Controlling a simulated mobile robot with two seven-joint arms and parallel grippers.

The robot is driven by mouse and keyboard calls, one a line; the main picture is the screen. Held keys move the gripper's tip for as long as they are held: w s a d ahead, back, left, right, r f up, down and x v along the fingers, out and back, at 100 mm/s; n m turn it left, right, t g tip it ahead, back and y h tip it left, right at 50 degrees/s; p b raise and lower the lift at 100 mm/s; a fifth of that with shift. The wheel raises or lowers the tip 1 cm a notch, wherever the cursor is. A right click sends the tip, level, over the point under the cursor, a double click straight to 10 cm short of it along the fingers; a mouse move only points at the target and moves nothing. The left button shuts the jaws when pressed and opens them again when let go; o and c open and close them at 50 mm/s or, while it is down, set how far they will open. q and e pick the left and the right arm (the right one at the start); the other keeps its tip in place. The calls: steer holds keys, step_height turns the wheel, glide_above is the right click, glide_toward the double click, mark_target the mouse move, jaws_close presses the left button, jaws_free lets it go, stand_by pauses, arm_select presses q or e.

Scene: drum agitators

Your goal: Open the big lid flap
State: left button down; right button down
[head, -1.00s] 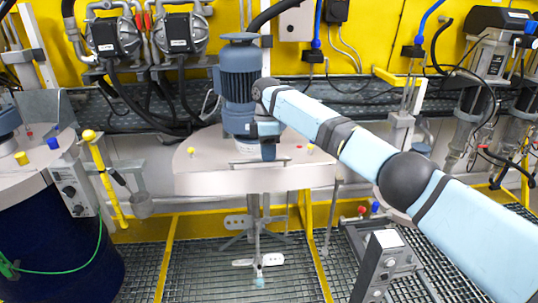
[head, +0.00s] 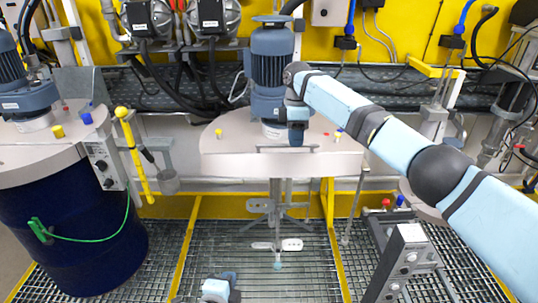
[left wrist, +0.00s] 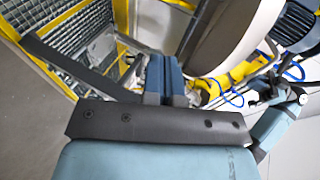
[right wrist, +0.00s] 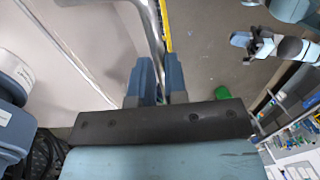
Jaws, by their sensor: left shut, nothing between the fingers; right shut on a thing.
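The beige lid (head: 225,140) is in the middle of the head view, with a blue motor (head: 270,70) on top. A thin metal handle (head: 258,150) runs along its front part. My right gripper (head: 297,138) points down at the handle. In the right wrist view, its blue fingers (right wrist: 160,78) are shut on a metal bar (right wrist: 150,30), apparently this handle. The flap's seam is not clear, and it looks level. My left gripper's fingers (left wrist: 165,78) are together and empty in the left wrist view. Part of my left arm shows at the head view's bottom edge.
A dark blue drum (head: 70,235) with its own lid and motor stands at left, beside a yellow pole (head: 135,160). An agitator shaft (head: 277,215) hangs under the middle lid. A grey control post (head: 400,265) stands at front right. Metal grating covers the floor.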

arm_select(q)
steer(key=w+d+r+m+t+y, duration=0.1)
steer(key=w+d+r+m+t, duration=0.1)
steer(key=w+d+r+m, duration=0.5)
steer(key=w+d+r+m+t+y, duration=0.2)
steer(key=w+d+r+m+t, duration=0.1)
steer(key=r+m, duration=0.8)
arm_select(e)
steer(key=shift+w+d+f, duration=0.1)
steer(key=shift+d+f, duration=0.1)
steer(key=shift+f, duration=0.1)
arm_select(q)
steer(key=w+r+n, duration=0.1)
steer(key=w+r, duration=0.2)
steer(key=w, duration=0.9)
steer(key=shift+w+r, duration=0.3)
steer(key=shift+r, duration=0.1)
steer(key=shift+r, duration=0.1)
steer(key=shift+w+r, duration=0.45)
steer(key=shift+r, duration=0.1)
